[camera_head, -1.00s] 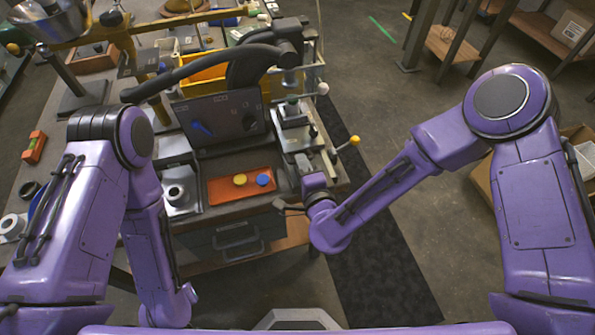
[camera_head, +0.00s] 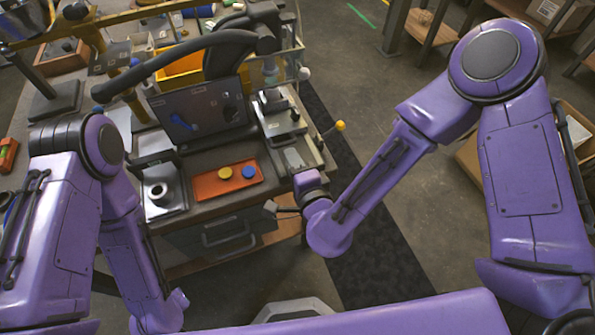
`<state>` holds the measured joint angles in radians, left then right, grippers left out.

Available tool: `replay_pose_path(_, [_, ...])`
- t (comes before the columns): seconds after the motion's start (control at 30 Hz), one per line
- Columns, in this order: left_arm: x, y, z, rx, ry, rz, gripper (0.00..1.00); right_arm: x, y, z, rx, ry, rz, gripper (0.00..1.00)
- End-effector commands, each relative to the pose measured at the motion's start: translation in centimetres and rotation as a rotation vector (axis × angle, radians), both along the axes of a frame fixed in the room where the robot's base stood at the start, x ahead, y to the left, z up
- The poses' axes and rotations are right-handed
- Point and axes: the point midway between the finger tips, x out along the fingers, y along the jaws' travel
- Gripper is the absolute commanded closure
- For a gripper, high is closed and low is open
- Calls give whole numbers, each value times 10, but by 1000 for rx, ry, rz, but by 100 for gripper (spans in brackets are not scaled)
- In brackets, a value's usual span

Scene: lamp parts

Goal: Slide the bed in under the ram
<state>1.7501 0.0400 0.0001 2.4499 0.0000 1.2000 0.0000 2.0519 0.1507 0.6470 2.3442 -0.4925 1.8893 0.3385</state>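A narrow slide unit with rails stands at the right edge of the bench. A flat pale plate (camera_head: 293,158), which looks like the bed, lies at its near end. Farther back is a metal block (camera_head: 283,122) under a pale upright part (camera_head: 270,72), which may be the ram. My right gripper (camera_head: 283,209) is at the bench's front right corner, just nearer to me than the plate. Its fingers are small and partly hidden by my wrist, so its opening and any contact are unclear. My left arm hangs at the left; its gripper is out of view.
A lever with a yellow knob (camera_head: 340,126) sticks out right of the slide. An orange tray (camera_head: 205,187) with a yellow and a blue disc lies left of it. A dark panel (camera_head: 200,112) and a thick black curved arm (camera_head: 175,62) stand behind.

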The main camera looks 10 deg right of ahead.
Motion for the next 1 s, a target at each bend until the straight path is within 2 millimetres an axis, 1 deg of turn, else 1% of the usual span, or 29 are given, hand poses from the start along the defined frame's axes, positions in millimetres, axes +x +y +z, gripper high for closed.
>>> replay_pose_path(0.03, [0, 0, -7, 0, 0, 0, 100, -11, -1, -1, -1, -1, 5, 76])
replay_pose_path(0.1, [0, 0, -11, 0, 0, 0, 100, -25, -5, 3, 0, -1, 3, 76])
replay_pose_path(0.13, [0, 0, -9, 0, 0, 0, 100, -30, -6, 6, 0, -1, 4, 76])
replay_pose_path(0.2, [0, 0, -9, 0, 0, 0, 100, -39, -8, 8, 1, -1, 2, 76])
replay_pose_path(0.3, [0, 0, -10, 0, 0, 0, 100, -46, -10, 10, 0, -1, 1, 76])
replay_pose_path(0.87, [0, 0, -9, 0, 0, 0, 100, -47, -9, 10, -19, -1, 14, 76])
replay_pose_path(0.93, [0, 0, -9, 0, 0, 0, 100, -50, -3, 3, -94, 17, 71, 76])
replay_pose_path(0.97, [0, 0, -9, 0, 0, 0, 100, -51, -3, -6, -160, 37, 102, 76])
replay_pose_path(1.0, [0, 0, -10, 0, 0, 0, 100, -53, -13, -29, -287, 87, 143, 76])
